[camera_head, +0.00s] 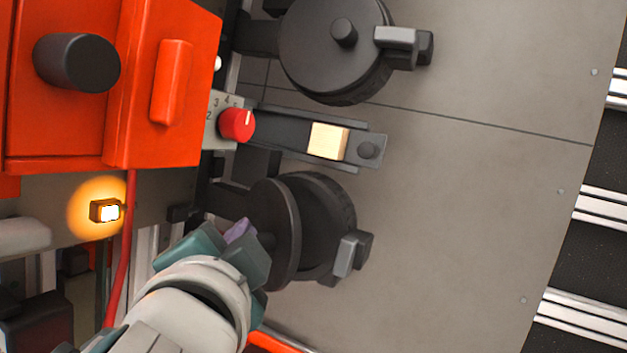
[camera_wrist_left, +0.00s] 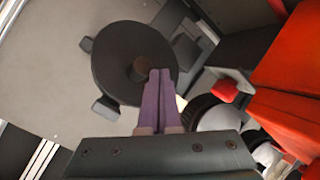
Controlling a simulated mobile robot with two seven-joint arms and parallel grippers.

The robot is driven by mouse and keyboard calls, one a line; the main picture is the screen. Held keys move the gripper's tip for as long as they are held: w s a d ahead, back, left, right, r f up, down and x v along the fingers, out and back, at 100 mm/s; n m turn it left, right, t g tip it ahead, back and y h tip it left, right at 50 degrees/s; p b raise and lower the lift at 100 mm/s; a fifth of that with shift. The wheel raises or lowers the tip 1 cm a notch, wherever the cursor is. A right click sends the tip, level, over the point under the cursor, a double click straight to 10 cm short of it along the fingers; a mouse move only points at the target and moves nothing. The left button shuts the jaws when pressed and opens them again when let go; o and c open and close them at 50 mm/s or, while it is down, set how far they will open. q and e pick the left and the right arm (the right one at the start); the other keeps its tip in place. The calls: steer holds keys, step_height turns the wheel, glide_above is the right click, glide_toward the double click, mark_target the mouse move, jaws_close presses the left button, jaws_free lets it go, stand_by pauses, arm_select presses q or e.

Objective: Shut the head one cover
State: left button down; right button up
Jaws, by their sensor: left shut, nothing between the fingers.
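Two round dark heads with disc covers show in the head view; I see no label telling which is head one. The upper cover (camera_head: 318,62) lies flat on its body, with a grey latch (camera_head: 397,38) at its right rim. The lower cover (camera_head: 284,228) stands tilted, partly open, off its round body (camera_head: 332,212), whose latch (camera_head: 346,257) is at the lower right. My left gripper (camera_head: 240,234) is shut and empty by the lower cover's outer face. In the left wrist view its purple fingers (camera_wrist_left: 159,74) overlap a cover disc (camera_wrist_left: 120,50) beside its knob (camera_wrist_left: 140,70); contact is unclear. My right gripper is not in view.
An orange box (camera_head: 60,120) with a black knob fills the upper left. A red dial (camera_head: 236,124) and a bracket with a pale block (camera_head: 328,141) lie between the heads. A lit amber lamp (camera_head: 108,211) is at left. The grey panel (camera_head: 480,170) at right is clear.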

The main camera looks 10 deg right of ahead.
mark_target(290, 237)
arm_select(q)
steer(key=shift+s+d+f, duration=0.1)
steer(key=shift+d+f, duration=0.05)
steer(key=shift+d, duration=0.4)
steer(key=shift+b, duration=0.3)
steer(key=shift+d+f+b, duration=0.3)
steer(key=shift+d+b, duration=0.35)
steer(key=shift+d, duration=0.1)
steer(key=shift+d+f+b, duration=0.3)
steer(key=shift+d+b, duration=0.3)
steer(key=shift+d, duration=0.1)
steer(key=shift+d+f, duration=0.1)
steer(key=shift+d, duration=0.25)
steer(key=shift+d+b, duration=0.2)
steer(key=shift+b, duration=0.15)
